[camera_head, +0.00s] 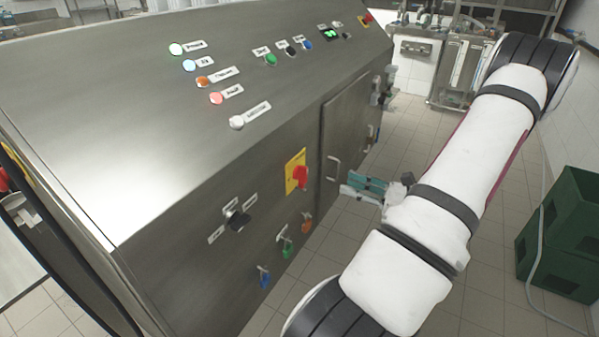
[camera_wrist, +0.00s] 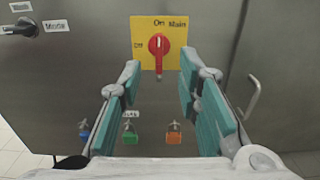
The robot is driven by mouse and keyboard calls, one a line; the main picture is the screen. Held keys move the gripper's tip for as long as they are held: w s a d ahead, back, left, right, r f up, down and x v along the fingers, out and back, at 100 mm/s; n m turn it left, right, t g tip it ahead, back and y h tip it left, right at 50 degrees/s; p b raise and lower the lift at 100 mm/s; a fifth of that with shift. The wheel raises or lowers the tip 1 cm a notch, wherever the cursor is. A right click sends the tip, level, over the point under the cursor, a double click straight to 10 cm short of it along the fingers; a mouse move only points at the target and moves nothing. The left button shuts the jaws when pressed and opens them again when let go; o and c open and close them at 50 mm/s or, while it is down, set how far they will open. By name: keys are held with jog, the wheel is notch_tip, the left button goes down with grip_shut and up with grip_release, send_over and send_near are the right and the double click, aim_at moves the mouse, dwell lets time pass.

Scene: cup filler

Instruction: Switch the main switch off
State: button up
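The main switch is a red rotary knob (camera_wrist: 158,46) on a yellow plate (camera_wrist: 176,60) with the labels On, Off and Main. In the wrist view its handle stands upright, in line with On. The red knob (camera_head: 300,177) and yellow plate (camera_head: 291,172) also show on the machine's front in the head view. My gripper (camera_wrist: 157,75) is open and empty. Its teal-padded fingers point at the panel, with the knob between and beyond their tips in the wrist view. In the head view my gripper (camera_head: 347,184) is to the right of the knob, apart from it.
A black Mode knob (camera_wrist: 27,27) is left of the plate. Blue, green (camera_wrist: 130,137) and orange (camera_wrist: 174,137) padlock-like parts hang below. A door handle (camera_wrist: 252,97) juts out at the right. Green crates (camera_head: 565,235) stand on the floor at the right.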

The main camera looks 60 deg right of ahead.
aim_at(307, 170)
jog(key=w, duration=0.8)
jog(key=w+a, duration=0.1)
jog(key=w, duration=0.4)
jog(key=shift+b, duration=0.3)
grip_shut()
